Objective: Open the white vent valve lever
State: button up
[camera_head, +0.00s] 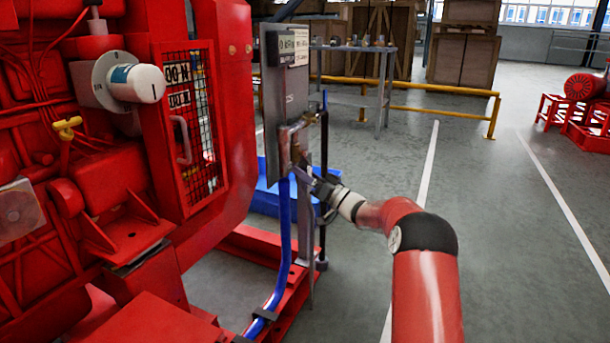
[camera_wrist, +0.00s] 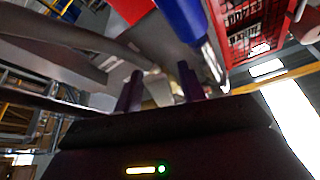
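I cannot pick out a white vent valve lever for certain in either view. Metal pipe fittings (camera_head: 296,138) sit on the lower part of a grey upright panel (camera_head: 272,75), with a blue hose (camera_head: 284,225) running down from them. My gripper (camera_head: 306,176) is right at these fittings, and its tips are small and partly lost against them. In the wrist view the two dark fingers of my gripper (camera_wrist: 158,92) stand apart with a gap between them. A blue hose end (camera_wrist: 182,22) and a curved grey pipe (camera_wrist: 75,35) lie just beyond the fingers; contact cannot be told.
The red pumpset (camera_head: 100,200) with its mesh guard (camera_head: 190,130) fills the left. A white cylinder (camera_head: 138,83) sticks out from it. A thin dark post (camera_head: 324,190) stands close behind my gripper.

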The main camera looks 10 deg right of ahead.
jog(key=v, duration=0.8)
jog(key=shift+p, duration=0.3)
jog(key=shift+c, duration=0.4)
